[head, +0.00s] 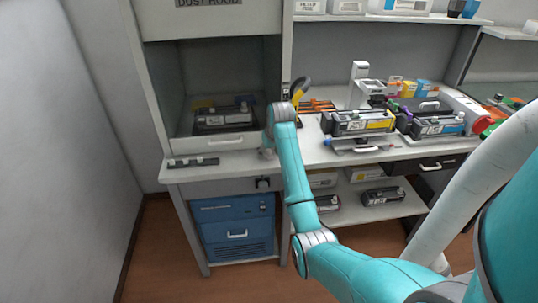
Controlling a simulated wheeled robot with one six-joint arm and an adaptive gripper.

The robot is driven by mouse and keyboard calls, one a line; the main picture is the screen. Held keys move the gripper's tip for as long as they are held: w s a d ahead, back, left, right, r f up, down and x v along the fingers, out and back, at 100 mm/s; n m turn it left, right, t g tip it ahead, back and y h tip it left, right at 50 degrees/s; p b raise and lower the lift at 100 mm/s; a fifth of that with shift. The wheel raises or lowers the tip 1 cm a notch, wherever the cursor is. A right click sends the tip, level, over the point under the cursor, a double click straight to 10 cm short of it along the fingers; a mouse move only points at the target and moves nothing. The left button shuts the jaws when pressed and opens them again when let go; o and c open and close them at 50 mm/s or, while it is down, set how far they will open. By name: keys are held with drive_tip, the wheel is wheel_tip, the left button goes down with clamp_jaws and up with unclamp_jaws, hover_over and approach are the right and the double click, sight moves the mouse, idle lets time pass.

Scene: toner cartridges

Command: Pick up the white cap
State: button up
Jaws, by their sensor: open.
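My arm reaches from the lower right to the bench edge just right of the dust hood. My gripper (267,151) shows only as a small grey shape beside my forearm, low over the bench front. It is open, and I see nothing held in it. I cannot pick out the white cap for certain. A dark toner cartridge (222,120) lies inside the hood, with small pale parts on top too small to identify. A dark strip with grey pieces (193,162) lies on the bench front, left of my gripper.
The dust hood (217,24) has side walls and a front ledge. Cartridges with yellow (362,122) and blue (437,125) labels stand on the crowded bench to the right. Bare bench front lies between the dark strip and my gripper.

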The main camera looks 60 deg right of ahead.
drive_tip(key=c, duration=0.8)
drive_tip(key=shift+c, duration=0.2)
drive_tip(key=shift+r, duration=0.1)
